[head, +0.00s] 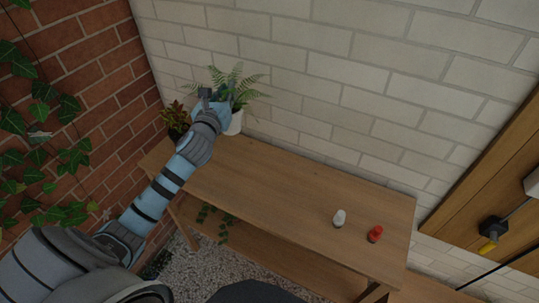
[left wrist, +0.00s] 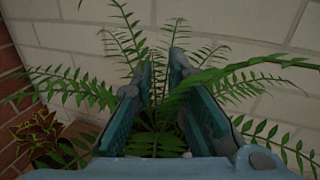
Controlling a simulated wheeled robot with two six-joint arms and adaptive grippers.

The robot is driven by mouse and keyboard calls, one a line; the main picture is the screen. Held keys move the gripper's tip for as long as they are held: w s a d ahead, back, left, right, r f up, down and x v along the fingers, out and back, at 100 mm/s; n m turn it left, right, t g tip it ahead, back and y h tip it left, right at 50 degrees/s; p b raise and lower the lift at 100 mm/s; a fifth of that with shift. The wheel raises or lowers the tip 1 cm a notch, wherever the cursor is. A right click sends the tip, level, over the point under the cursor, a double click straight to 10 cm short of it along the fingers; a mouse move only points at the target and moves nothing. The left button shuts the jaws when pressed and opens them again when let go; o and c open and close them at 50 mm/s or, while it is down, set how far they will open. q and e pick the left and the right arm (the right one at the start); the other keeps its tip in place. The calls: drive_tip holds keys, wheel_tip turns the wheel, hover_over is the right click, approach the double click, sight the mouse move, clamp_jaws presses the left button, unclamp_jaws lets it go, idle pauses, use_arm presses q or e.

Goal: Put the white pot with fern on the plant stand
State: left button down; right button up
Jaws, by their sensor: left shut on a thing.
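The white pot (head: 236,122) with the green fern (head: 238,84) is at the back left end of the wooden two-level stand (head: 280,190), near the brick wall. I cannot tell whether its base touches the top. My left gripper (head: 214,100) reaches over the stand and is shut on the white pot with fern. In the left wrist view, the gripper's fingers (left wrist: 163,100) have fern fronds (left wrist: 155,140) between and around them; the pot is hidden there. My right gripper is not in view.
A reddish-yellow leafy plant (head: 176,118) stands on the left end, close to my left arm. A white bottle (head: 339,218) and a red bottle (head: 375,234) stand at the right end. The middle of the top is clear. Trailing leaves (head: 215,222) show on the lower shelf.

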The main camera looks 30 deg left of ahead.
use_arm(q)
drive_tip(key=f, duration=0.5)
drive_tip(key=s+f, duration=0.1)
drive_tip(key=f, duration=0.2)
drive_tip(key=shift+d+b, duration=0.1)
drive_tip(key=shift+b, duration=0.3)
wheel_tip(320, 180, down, 12)
drive_tip(key=b, duration=0.9)
drive_tip(key=shift+w+r, duration=0.15)
drive_tip(key=c, duration=1.6)
unclamp_jaws()
drive_tip(key=shift+d, duration=0.1)
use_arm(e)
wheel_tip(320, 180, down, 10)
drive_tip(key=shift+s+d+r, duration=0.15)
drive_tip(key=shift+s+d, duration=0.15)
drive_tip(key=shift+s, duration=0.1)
